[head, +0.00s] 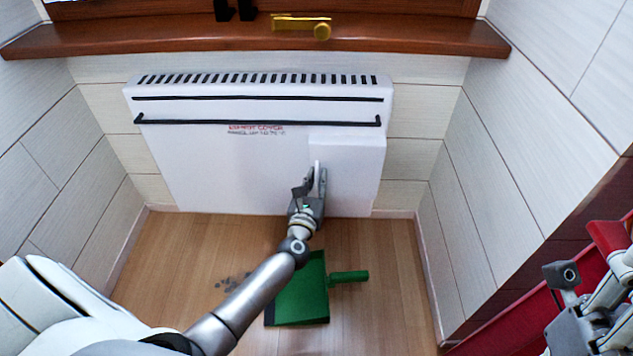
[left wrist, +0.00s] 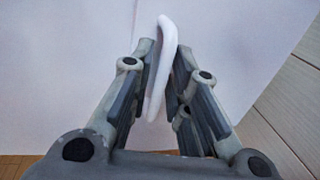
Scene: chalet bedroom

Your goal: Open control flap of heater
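The white heater (head: 220,165) is mounted on the wall under the wooden sill. Its control flap (head: 350,155) is the plain white panel at the lower right of the heater front and looks closed. A white loop handle (head: 318,170) stands out from the flap; it also shows in the left wrist view (left wrist: 164,45). My left gripper (head: 314,180) is at the flap with its fingers closed on both sides of the handle, in the left wrist view (left wrist: 166,70) too. My right gripper (head: 565,285) is at the right edge, partly cut off, away from the heater.
A green dustpan (head: 300,295) lies on the wooden floor below my left gripper, with some grey debris (head: 232,284) to its left. A black rail (head: 258,122) runs across the heater. Side walls stand close on both sides. A red surface (head: 520,320) is at lower right.

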